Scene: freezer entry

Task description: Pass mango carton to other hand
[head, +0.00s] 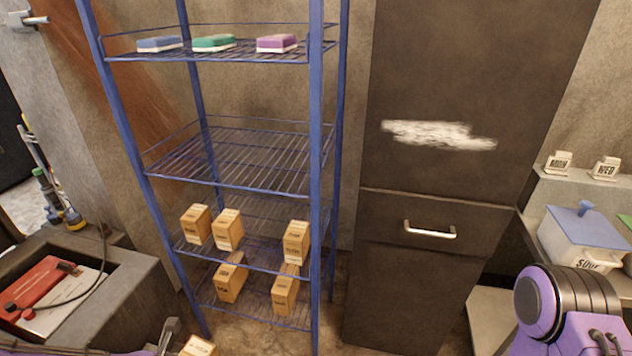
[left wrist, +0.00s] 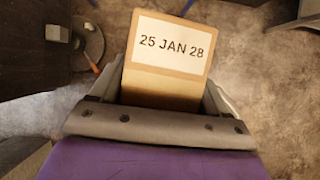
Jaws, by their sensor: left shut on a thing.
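My left gripper (left wrist: 165,100) is shut on a tan carton (left wrist: 168,70) in the left wrist view. The carton sits between the two fingers, and its white label reads "25 JAN 28". No product name shows, so I cannot tell from print that it is mango. In the head view only the top of this carton (head: 198,346) shows at the bottom edge, beside a grey finger of my left gripper (head: 172,338). My right arm shows at the lower right of the head view, but its gripper is out of frame.
A blue wire rack (head: 316,150) holds several tan cartons (head: 228,230) on its lower shelves and sponge-like blocks (head: 213,43) on top. A dark cabinet (head: 420,275) with a handle stands right of it. A white pot (head: 580,240) is at right, a grey counter (head: 130,310) at left.

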